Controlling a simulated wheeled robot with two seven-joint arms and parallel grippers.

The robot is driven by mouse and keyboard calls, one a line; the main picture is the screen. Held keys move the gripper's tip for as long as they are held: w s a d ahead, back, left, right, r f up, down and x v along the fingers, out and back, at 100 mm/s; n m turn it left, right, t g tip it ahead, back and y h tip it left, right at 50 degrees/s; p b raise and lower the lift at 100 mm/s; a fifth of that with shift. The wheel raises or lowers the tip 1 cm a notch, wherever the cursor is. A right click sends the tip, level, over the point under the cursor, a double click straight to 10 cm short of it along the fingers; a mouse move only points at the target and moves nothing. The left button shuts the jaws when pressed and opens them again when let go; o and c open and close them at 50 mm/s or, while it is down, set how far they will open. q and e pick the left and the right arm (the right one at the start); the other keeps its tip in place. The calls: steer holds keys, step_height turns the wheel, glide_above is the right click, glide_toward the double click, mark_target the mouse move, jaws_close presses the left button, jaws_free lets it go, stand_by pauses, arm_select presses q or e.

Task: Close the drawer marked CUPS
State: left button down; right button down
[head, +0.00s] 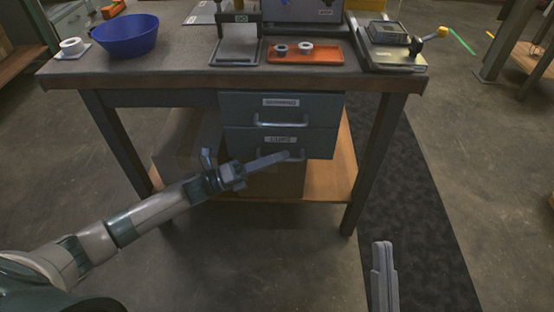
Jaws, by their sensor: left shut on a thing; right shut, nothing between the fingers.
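The drawer marked CUPS (318,146) is the lower of two grey drawers under the workbench. Its front looks about flush with the upper drawer's front, with no open interior showing; a small gap is hard to tell. My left gripper (286,157) reaches in from the left and is shut on the CUPS drawer's handle (300,155), its fingers covering part of the handle. My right gripper (383,245) is shut and empty, low in front of the bench and apart from the drawers.
The upper drawer (240,108), with its own label and handle, is shut. The workbench (180,75) carries a blue bowl (126,38), a white roll (72,46), an orange tray (320,56) and a scale-like device (392,50). A shelf (343,175) lies below. The floor in front is clear.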

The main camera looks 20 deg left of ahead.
arm_select(q)
steer(key=c, duration=2.1)
jaws_free()
steer(key=shift+w+a, duration=0.2)
steer(key=shift+w, duration=0.05)
steer(key=shift+a, duration=0.1)
steer(key=v, duration=1.7)
steer(key=shift+s, duration=0.3)
arm_select(e)
steer(key=shift+w+a+f+g, duration=0.15)
steer(key=shift+f+g, duration=0.25)
